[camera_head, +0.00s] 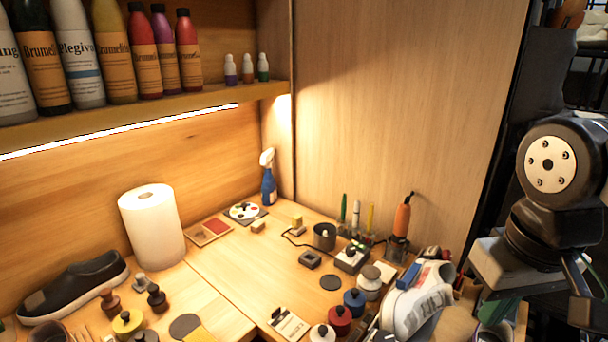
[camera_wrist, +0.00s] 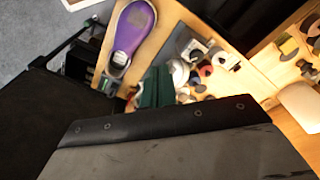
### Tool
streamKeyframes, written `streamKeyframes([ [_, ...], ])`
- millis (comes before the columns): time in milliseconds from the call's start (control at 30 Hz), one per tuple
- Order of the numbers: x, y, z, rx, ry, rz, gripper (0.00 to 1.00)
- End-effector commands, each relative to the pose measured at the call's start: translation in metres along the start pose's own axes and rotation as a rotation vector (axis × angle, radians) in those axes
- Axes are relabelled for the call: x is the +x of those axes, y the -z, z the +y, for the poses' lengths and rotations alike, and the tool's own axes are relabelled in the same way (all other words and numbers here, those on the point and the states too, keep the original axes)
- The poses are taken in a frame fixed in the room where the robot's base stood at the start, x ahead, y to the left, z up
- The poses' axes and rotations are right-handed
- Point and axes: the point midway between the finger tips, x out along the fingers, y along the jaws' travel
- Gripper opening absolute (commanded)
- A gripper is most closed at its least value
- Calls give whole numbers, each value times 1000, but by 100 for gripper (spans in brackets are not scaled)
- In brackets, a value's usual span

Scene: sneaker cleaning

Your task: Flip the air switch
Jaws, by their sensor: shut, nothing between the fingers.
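My arm is at the right edge of the head view, well away from both. My gripper (camera_wrist: 165,125) shows as a dark, broad shape across the lower wrist view; it is shut and holds nothing. Its fingertips are hard to make out in the head view.
A white sneaker (camera_head: 418,305) and several lidded jars, such as a red one (camera_head: 339,320), stand between my arm and the boxes. A dark cup (camera_head: 325,237) and an orange-handled tool (camera_head: 402,222) stand near the wall. A paper roll (camera_head: 152,225) stands left.

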Motion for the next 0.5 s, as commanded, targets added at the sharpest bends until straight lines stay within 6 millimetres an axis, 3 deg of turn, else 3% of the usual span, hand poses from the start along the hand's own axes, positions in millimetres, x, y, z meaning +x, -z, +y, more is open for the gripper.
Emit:
streamKeyframes([
  [267,14,9,-1,-4,0,-86,0],
  [500,22,60,-3,-1,0,-184,0],
])
